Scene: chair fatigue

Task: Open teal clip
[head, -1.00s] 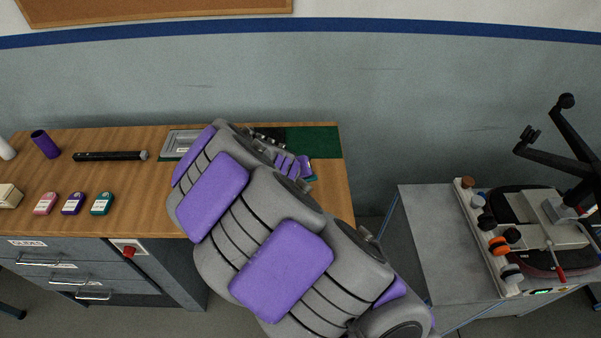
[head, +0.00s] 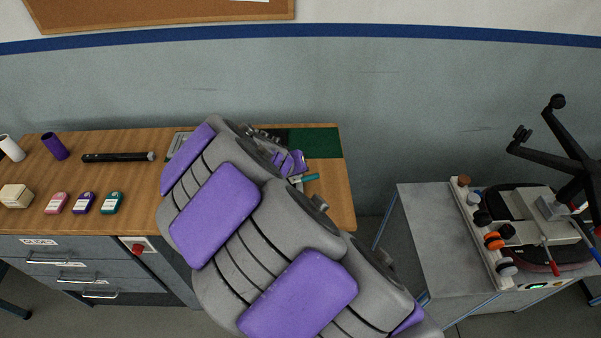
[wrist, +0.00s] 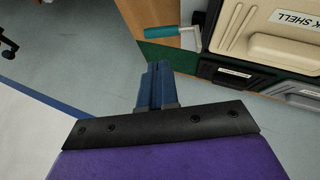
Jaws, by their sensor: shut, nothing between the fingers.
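The teal clip handle (head: 310,178) shows at the right part of the wooden bench, just below and right of my gripper (head: 292,163). In the wrist view the teal handle (wrist: 158,32) is at the top, joined to a bent metal piece (wrist: 191,36) beside a beige-and-black case. My gripper's blue fingers (wrist: 157,70) are shut and empty. They appear below the handle and apart from it in the picture. My arm hides part of the bench around the clip in the head view.
The beige-and-black case (wrist: 268,28) and a grey case (wrist: 299,98) sit near the fingers at right. A green mat (head: 320,143) lies on the bench (head: 130,180). A black tube (head: 118,157) and small boxes are left. A grey cart (head: 435,225) stands right.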

